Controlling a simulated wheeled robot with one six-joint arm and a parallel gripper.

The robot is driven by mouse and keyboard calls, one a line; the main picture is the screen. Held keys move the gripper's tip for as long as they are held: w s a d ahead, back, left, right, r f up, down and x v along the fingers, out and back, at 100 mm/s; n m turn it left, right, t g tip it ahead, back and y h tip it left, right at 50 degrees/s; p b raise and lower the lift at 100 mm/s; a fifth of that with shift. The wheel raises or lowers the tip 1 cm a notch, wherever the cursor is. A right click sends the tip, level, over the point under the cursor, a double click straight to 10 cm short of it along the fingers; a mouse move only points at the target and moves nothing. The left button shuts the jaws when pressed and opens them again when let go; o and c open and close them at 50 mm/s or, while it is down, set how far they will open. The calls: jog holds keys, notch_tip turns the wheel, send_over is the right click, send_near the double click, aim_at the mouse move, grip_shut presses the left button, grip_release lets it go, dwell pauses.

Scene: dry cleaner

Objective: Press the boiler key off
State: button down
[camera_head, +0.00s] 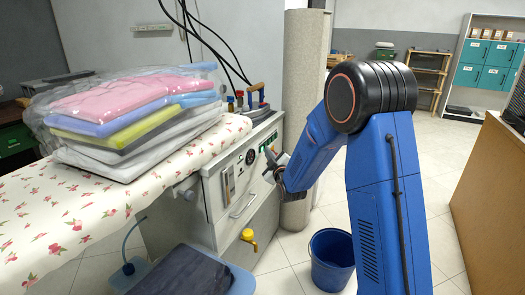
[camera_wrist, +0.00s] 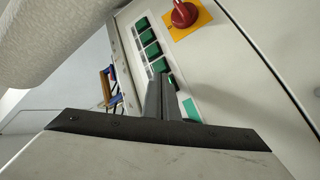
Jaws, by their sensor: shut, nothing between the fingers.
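The pale control panel (camera_head: 248,160) of the ironing station carries a row of green keys, seen up close in the wrist view (camera_wrist: 149,36). No readable label shows which one is the boiler key. My gripper (camera_head: 270,160) is in front of the panel at its right part. In the wrist view its fingers (camera_wrist: 163,77) are shut together and empty, with the tips over the lower end of the key row. The fingers hide part of the lowest keys. I cannot tell whether the tips touch a key.
A red knob on a yellow plate (camera_wrist: 185,14) sits beside the keys. Folded wrapped clothes (camera_head: 140,110) lie on the flowered ironing board (camera_head: 90,205). A yellow tap (camera_head: 249,238) sticks out below the panel. A blue bucket (camera_head: 331,262) stands on the floor. A column (camera_head: 303,90) rises behind.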

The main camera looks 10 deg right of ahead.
jog(key=shift+w+a, duration=0.1)
jog(key=shift+a, duration=0.05)
dwell(0.4)
jog(key=shift+s+d, duration=0.3)
jog(key=shift+d, duration=0.1)
dwell(0.4)
jog(key=shift+s+d, duration=0.9)
jog(key=shift+d, duration=0.3)
jog(key=shift+s+d, duration=0.85)
jog(key=shift+d, duration=0.35)
